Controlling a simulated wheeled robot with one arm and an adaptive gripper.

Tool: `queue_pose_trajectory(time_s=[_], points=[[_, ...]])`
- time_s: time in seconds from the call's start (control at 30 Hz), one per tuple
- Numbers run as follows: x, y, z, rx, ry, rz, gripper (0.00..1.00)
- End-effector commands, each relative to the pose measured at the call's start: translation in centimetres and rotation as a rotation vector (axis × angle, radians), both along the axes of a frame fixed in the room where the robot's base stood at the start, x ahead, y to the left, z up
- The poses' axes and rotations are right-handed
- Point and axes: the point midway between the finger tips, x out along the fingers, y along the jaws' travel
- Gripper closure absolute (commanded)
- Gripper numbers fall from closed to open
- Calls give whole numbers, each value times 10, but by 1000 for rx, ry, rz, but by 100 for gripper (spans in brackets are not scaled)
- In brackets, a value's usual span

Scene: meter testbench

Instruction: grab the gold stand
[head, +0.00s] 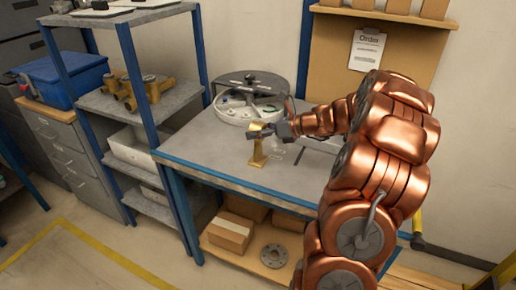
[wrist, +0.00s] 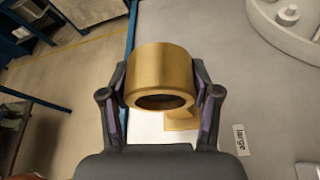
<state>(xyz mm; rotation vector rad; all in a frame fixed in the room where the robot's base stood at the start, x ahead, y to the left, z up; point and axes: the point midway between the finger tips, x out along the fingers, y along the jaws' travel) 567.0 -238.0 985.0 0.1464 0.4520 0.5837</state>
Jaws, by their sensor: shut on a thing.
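The gold stand (head: 257,152) is upright at the front part of the grey workbench (head: 200,150), with a ring-shaped top and a flat foot. In the wrist view its gold ring (wrist: 160,72) fills the space between my fingers, and part of its foot shows below on the bench. My gripper (head: 268,130) reaches in from the right and is shut on the ring, one finger on each side. In the wrist view my gripper (wrist: 160,95) touches the ring on both sides. I cannot tell whether the foot is touching the bench.
A round white tray (head: 248,108) with a dark back half lies behind the stand. The bench's front left is clear.

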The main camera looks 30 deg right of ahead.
Motion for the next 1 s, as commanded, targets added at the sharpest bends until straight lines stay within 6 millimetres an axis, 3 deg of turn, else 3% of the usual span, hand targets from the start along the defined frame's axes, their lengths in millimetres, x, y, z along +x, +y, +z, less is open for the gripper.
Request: queue_pose_trajectory(time_s=[0.1, 0.47, 0.8, 1.0], points=[[0, 0, 0, 0, 0, 0, 100], [0, 0, 4, 0, -2, 0, 100], [1, 0, 37, -3, -6, 1, 100], [-27, -8, 38, 2, -3, -2, 100]])
